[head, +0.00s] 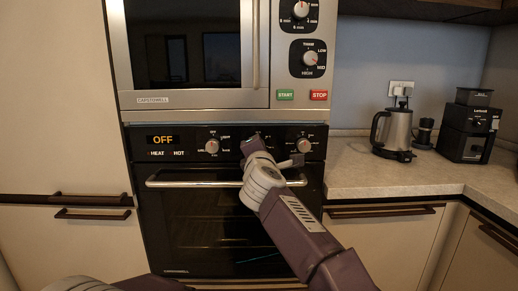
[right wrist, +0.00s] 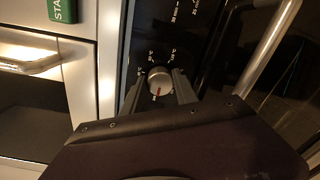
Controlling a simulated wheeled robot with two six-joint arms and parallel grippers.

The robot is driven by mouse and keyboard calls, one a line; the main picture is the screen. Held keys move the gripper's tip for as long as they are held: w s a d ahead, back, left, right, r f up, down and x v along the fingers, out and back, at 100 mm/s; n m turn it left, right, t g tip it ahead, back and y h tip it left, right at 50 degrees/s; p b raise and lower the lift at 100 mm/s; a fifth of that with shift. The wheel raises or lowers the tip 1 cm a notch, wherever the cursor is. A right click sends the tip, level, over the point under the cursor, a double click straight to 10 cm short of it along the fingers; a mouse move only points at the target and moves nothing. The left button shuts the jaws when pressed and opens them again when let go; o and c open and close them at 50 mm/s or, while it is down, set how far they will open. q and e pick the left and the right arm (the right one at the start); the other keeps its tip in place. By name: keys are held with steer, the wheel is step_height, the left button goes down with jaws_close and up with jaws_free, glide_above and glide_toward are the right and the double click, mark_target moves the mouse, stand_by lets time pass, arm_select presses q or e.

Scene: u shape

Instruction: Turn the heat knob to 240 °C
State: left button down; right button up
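The oven's black control panel carries a left knob (head: 212,146), a right knob (head: 303,145) and a middle knob mostly hidden by my right arm. The display (head: 163,140) reads OFF, with HEAT and HOT below it. My right gripper (head: 258,143) is at the middle knob. In the right wrist view the silver knob (right wrist: 159,80) with a red mark lies between the two spread fingers (right wrist: 160,86), with what looks like a small gap at the sides. The small markings around it are not readable. My left gripper is out of view.
The oven door handle (head: 180,180) runs below the panel, under my right forearm. Above are a microwave with a vertical handle (head: 251,50) and START and STOP buttons (head: 318,95). A kettle (head: 394,130) and coffee machine (head: 468,130) stand on the right counter (head: 400,178).

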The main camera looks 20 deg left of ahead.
steer(key=o, duration=0.4)
steer(key=b+v, duration=0.4)
steer(key=v, duration=0.5)
